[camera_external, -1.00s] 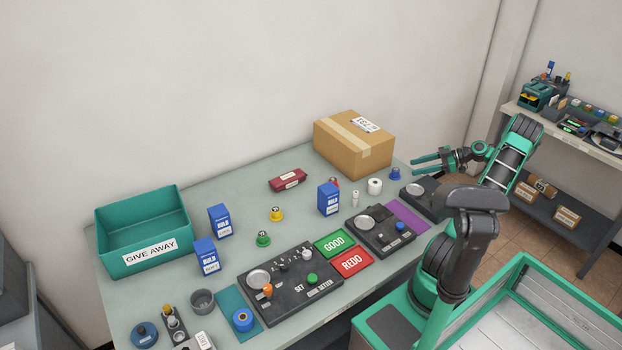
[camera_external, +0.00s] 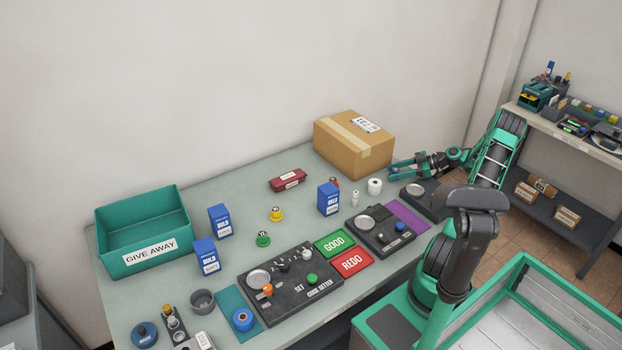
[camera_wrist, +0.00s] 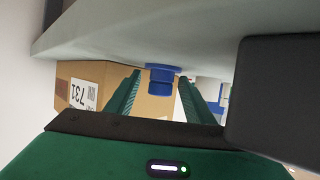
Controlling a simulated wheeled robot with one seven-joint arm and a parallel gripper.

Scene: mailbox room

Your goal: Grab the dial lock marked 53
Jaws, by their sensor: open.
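My gripper (camera_external: 393,170) is low over the table's right end, just right of the cardboard box, with its fingers pointing left. It is open. In the wrist view a blue dial lock (camera_wrist: 162,80) shows in the gap between the two green fingers, with nothing gripped. That view is upside down, with the table (camera_wrist: 150,40) at the top. No number can be read on this blue lock. In the external view my fingers largely hide it. Another blue dial (camera_external: 400,227) sits on the right dark panel, and a blue one (camera_external: 243,320) lies on a teal mat.
The cardboard box (camera_external: 350,148) stands close to my fingers. A white roll (camera_external: 375,187) and a dark scale-like device (camera_external: 425,200) are nearby. Blue boxes (camera_external: 329,199), yellow (camera_external: 276,214) and green (camera_external: 263,239) dials and a teal bin (camera_external: 120,257) are further left.

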